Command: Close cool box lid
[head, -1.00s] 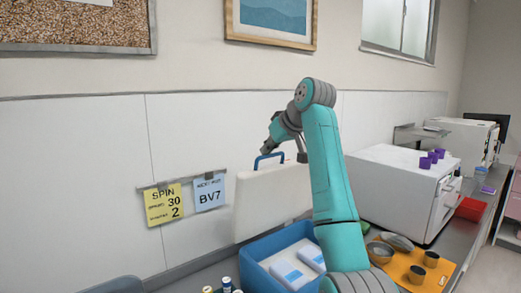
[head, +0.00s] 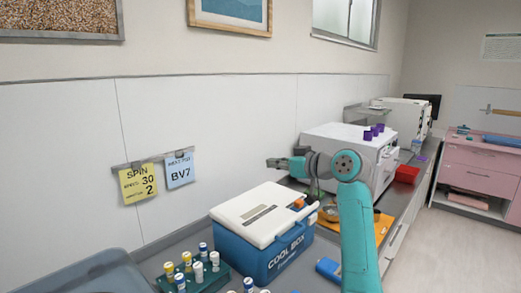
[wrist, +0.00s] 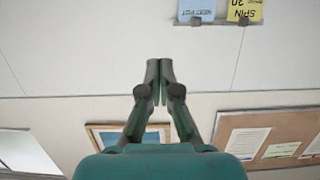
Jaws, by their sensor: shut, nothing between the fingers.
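The cool box (head: 268,258) is blue with "COOL BOX" lettering on its front, and it stands on the counter. Its white lid (head: 250,222) lies down flat over the top, and the inside of the box is hidden. The blue handle (head: 291,240) is at the front edge of the lid. My gripper (head: 270,162) is above and behind the box, apart from the lid, pointing left. In the wrist view, my gripper (wrist: 159,64) has its fingers together with nothing between them, facing the wall.
A green rack of capped tubes (head: 200,274) stands left of the box, beside a grey-blue tray (head: 85,278). An orange mat (head: 382,226) with bowls and a white machine (head: 345,150) are to the right. A blue item (head: 329,268) lies in front. The air above the box is free.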

